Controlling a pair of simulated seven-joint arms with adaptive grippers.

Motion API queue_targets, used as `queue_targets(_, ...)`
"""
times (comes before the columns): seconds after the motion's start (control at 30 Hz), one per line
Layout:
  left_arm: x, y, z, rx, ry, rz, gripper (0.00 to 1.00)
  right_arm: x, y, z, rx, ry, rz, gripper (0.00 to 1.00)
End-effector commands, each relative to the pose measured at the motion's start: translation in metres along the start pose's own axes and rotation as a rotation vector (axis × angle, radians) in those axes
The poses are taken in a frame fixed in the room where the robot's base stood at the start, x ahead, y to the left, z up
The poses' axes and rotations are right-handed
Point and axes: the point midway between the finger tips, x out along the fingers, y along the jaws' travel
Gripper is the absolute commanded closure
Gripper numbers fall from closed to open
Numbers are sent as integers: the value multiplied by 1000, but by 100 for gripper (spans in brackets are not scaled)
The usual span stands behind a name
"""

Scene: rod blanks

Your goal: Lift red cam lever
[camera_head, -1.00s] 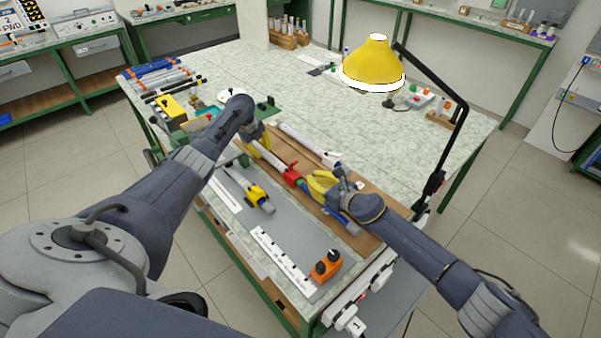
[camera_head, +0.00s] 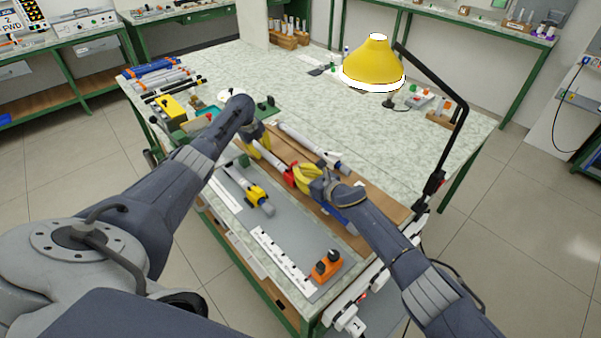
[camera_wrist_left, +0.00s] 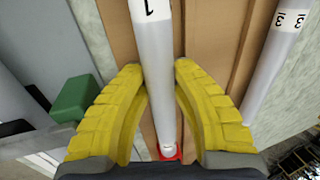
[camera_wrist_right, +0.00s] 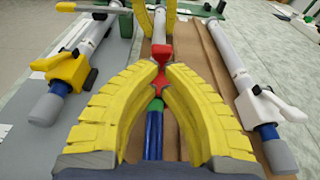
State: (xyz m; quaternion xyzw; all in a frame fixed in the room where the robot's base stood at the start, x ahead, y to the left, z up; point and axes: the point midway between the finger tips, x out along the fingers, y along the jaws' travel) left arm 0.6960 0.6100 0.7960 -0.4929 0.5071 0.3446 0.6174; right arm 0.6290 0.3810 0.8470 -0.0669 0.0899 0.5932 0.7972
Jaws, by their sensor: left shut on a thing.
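The red cam lever (camera_head: 289,174) sits on a white tube (camera_head: 270,157) that lies along the brown board. In the right wrist view the lever (camera_wrist_right: 159,82) stands up between my right fingertips, above a green collar (camera_wrist_right: 156,104) and a blue end (camera_wrist_right: 153,138). My right gripper (camera_wrist_right: 160,68) has its fingers on both sides of the lever; whether they press on it I cannot tell. My left gripper (camera_head: 257,145) is shut on the white tube, farther along it. The left wrist view shows the tube (camera_wrist_left: 155,45) between its fingers, with red at the lower end.
A tube with a yellow lever (camera_wrist_right: 68,72) lies left on the grey mat. A tube with a white lever (camera_wrist_right: 268,108) lies right on the board. An orange block (camera_head: 326,265) stands at the near edge. A yellow lamp (camera_head: 372,65) overhangs the bench; bare bench lies beyond the board.

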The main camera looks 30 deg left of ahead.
Motion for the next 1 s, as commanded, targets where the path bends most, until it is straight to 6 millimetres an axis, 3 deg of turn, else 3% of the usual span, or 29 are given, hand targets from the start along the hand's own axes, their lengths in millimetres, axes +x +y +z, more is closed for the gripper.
queue_targets(1.0,0,0,0,0,0,0,100,3,0,8,0,-1,1,100)
